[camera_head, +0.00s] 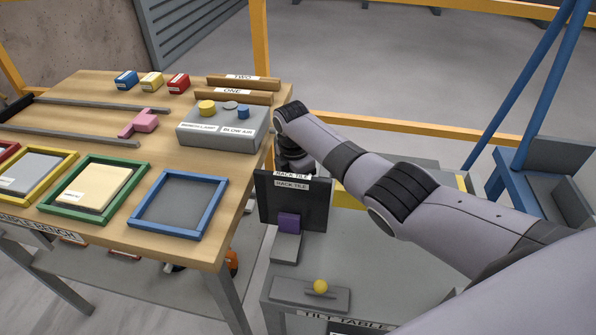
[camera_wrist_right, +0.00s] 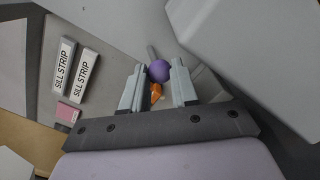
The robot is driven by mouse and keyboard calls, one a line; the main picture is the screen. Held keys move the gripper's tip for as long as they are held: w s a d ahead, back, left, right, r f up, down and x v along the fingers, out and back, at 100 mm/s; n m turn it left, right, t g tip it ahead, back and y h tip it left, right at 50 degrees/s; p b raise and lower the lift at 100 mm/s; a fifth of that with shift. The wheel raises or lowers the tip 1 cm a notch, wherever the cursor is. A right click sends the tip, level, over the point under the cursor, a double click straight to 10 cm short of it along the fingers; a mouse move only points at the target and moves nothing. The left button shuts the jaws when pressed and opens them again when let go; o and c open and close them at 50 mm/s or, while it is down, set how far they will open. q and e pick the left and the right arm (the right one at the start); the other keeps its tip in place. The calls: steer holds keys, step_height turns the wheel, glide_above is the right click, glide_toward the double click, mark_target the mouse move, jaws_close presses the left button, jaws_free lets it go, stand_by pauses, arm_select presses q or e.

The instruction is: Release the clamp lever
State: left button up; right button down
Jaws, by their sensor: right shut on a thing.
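In the right wrist view, a purple ball knob (camera_wrist_right: 159,71) sits between the fingertips of my right gripper (camera_wrist_right: 158,72). A short grey bar (camera_wrist_right: 151,53) shows just beyond it, and I take the two together as the clamp lever. The gripper is shut on the knob. A small orange part (camera_wrist_right: 156,92) lies between the fingers, nearer the palm. In the head view my right arm reaches in from the right to behind a dark panel labelled RACK TILE (camera_head: 292,203), and its fingers are hidden there. My left gripper is not in view.
The tilt table (camera_head: 370,255) carries a yellow knob (camera_head: 320,286) on a grey block. The wooden bench (camera_head: 100,95) at left holds a blue frame (camera_head: 180,235), a green frame (camera_head: 126,208) and a grey button box (camera_head: 222,128). Sill strips (camera_wrist_right: 85,75) show in the wrist view.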

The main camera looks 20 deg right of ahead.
steer(key=shift+p, duration=0.3)
steer(key=shift+s, duration=0.1)
steer(key=c, duration=0.9)
jaws_free()
steer(key=shift+o, duration=0.2)
